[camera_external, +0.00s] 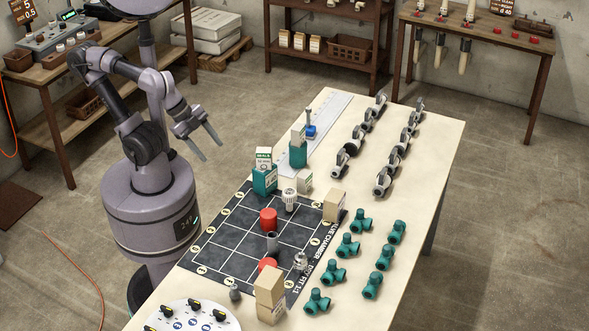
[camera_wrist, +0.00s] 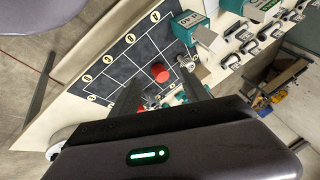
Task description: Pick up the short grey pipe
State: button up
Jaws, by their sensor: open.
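A smaller dark grey piece (camera_external: 235,294) stands near the mat's front edge. My gripper (camera_external: 212,152) is open and empty, in the air left of the table and well away from the pipe. In the wrist view, my gripper's fingers (camera_wrist: 160,88) are spread with a red cylinder (camera_wrist: 160,72) showing between them. I cannot make out the grey pipe clearly in the wrist view.
Teal and cream boxes (camera_external: 265,180) stand at the mat's back corner. A white valve part (camera_external: 289,200), a cream box (camera_external: 335,206) and stacked tan blocks (camera_external: 270,295) surround the mat. Teal fittings (camera_external: 348,246) and grey valves (camera_external: 383,181) fill the right side.

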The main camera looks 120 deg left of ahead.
jog(key=w+d+r+m+g+p, duration=0.1)
jog(key=w+d+r+m+p, duration=0.1)
jog(key=w+r+p, duration=0.3)
jog(key=m+g+h+p, duration=0.3)
jog(key=m+g+p, duration=0.15)
jog(key=p, duration=0.35)
send_over(271, 236)
jog(key=a, duration=0.1)
notch_tip(271, 236, down, 8)
jog(key=shift+t, duration=0.25)
jog(key=f+b, duration=0.1)
jog(key=f, duration=0.3)
jog(key=f+b, duration=0.1)
jog(key=f, duration=0.2)
jog(key=f+b, duration=0.2)
jog(key=f, duration=0.2)
jog(key=shift+d+f, duration=0.3)
jog(key=shift+d, duration=0.05)
jog(key=f+b, duration=0.2)
jog(key=f, duration=0.4)
jog(key=shift+w+f+b, duration=0.1)
jog(key=shift+w+b, duration=0.1)
jog(key=shift+b, duration=0.1)
jog(key=shift+r, duration=0.2)
jog(key=shift+c, duration=0.8)
grip_shut()
